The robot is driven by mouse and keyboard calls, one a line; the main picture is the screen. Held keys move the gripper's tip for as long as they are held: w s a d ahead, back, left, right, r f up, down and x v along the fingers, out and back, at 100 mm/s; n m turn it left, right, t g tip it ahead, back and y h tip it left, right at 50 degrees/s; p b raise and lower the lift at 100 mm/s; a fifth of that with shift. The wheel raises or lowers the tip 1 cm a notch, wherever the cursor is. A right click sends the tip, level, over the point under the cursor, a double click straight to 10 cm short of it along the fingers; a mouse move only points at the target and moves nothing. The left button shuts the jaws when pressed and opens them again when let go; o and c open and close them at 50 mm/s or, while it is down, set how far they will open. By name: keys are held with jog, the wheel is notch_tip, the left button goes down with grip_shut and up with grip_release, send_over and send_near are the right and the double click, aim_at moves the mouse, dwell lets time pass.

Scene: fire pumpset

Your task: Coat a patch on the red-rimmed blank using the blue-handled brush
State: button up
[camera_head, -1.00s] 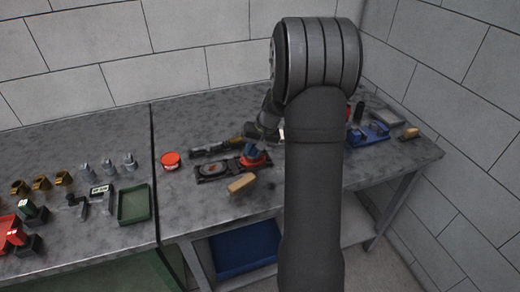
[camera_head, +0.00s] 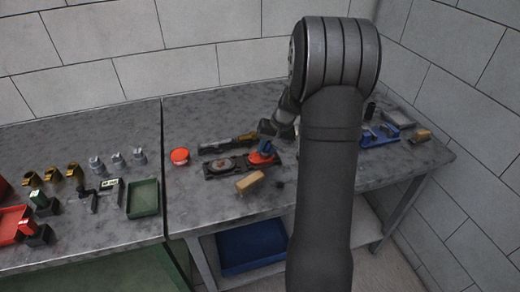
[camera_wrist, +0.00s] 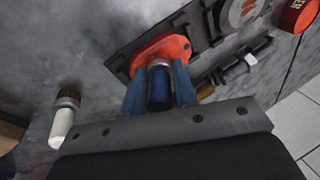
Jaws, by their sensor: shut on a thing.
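The blue-handled brush (camera_wrist: 160,88) is held upright between the two blue-grey fingers of my gripper (camera_wrist: 158,76) in the wrist view. My gripper is shut on its handle. The bristles are hidden below the handle. The red-rimmed blank (camera_wrist: 172,46) lies directly under and around the brush's lower end, on the dark fixture plate (camera_wrist: 122,62). I cannot tell whether the bristles touch it. In the head view the blank (camera_head: 258,159) shows as a red patch at the right end of the plate (camera_head: 209,172), below my gripper (camera_head: 266,146).
A red can (camera_head: 180,156) stands left of the plate, and a tan block (camera_head: 250,180) lies in front. A blue fixture (camera_head: 380,136) sits at right. A green tray (camera_head: 142,199) is on the left table.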

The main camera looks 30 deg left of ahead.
jog(key=shift+w+d, duration=1.15)
notch_tip(320, 180, up, 3)
jog(key=shift+s+f, duration=0.1)
jog(key=shift+f, duration=0.1)
notch_tip(320, 180, up, 6)
jog(key=shift+f, duration=0.2)
jog(key=shift+a, duration=0.1)
